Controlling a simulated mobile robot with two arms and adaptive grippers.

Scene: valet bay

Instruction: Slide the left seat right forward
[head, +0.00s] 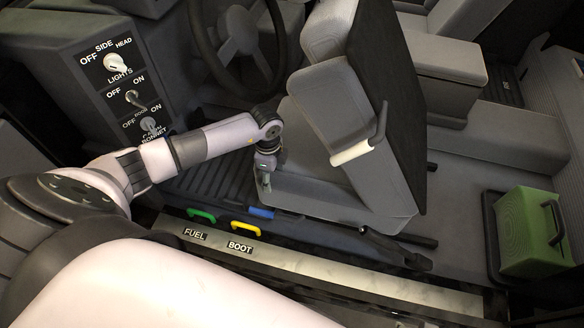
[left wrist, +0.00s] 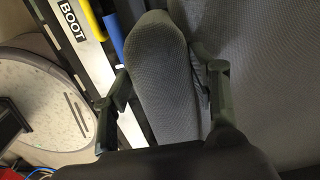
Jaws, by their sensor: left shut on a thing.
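The left seat (head: 310,185) is grey, with an upright backrest (head: 340,90) and a cushion facing the steering wheel. My left gripper (head: 264,182) is at the front outer corner of the seat cushion. In the left wrist view my left gripper (left wrist: 168,80) has one finger on each side of a rounded grey seat edge (left wrist: 158,60) and is shut on it. A blue handle (head: 262,212) is low at the seat's outer side; it also shows in the left wrist view (left wrist: 113,35). My right gripper is out of view.
A steering wheel (head: 240,45) is ahead of the seat. A switch panel (head: 118,85) stands at the left. Green (head: 201,215) and yellow (head: 246,227) handles line the sill (head: 300,265). A black lever (head: 395,247) and green box (head: 531,232) are right. Ribbed floor lies ahead of the cushion.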

